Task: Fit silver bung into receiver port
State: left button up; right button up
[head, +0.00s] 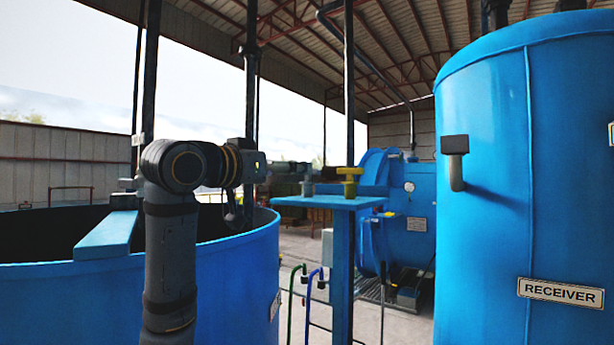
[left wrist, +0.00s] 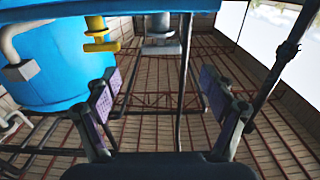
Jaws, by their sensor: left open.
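The silver bung (head: 308,188) stands at the left side of a small blue stand top (head: 328,202), beside a yellow bung (head: 350,184). In the left wrist view the scene is inverted: the silver bung (left wrist: 161,46) and the yellow bung (left wrist: 101,46) appear at the top. My left gripper (left wrist: 160,92) is open and empty, its fingers apart, with the silver bung beyond them, between their lines. In the head view my left wrist (head: 246,166) is left of the stand; its fingers are not clear. A bent pipe (head: 456,172) with a dark square end, likely the port, projects from the blue receiver (head: 490,240).
A large open blue vat (head: 235,265) with a blue plank (head: 107,236) on its rim lies below and behind my left arm. A blue machine (head: 405,205) stands behind the stand. Green and blue hooked pipes (head: 312,285) rise left of the stand's post.

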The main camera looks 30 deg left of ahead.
aim_at(308, 183)
pick_arm(q)
jog(key=w, duration=0.3)
jog(key=shift+w+d+f, duration=0.2)
jog(key=shift+d, duration=0.1)
jog(key=shift+w+r+p, duration=0.2)
jog(key=shift+w+p, duration=0.6)
jog(key=shift+p, duration=0.1)
jog(key=w, duration=0.2)
jog(key=w+p, duration=0.1)
jog(key=shift+w+d+f, duration=0.25)
jog(key=shift+w+f, duration=0.1)
jog(key=shift+s, duration=0.25)
jog(key=shift+c, duration=0.7)
jog(key=shift+a, duration=0.1)
jog(key=shift+c, duration=1.3)
jog(key=c, duration=0.9)
pick_arm(e)
jog(key=w+r, duration=0.1)
jog(key=r, duration=0.2)
jog(key=shift+w+r, duration=0.15)
jog(key=shift+w, duration=0.25)
pick_arm(q)
jog(key=shift+r, duration=0.2)
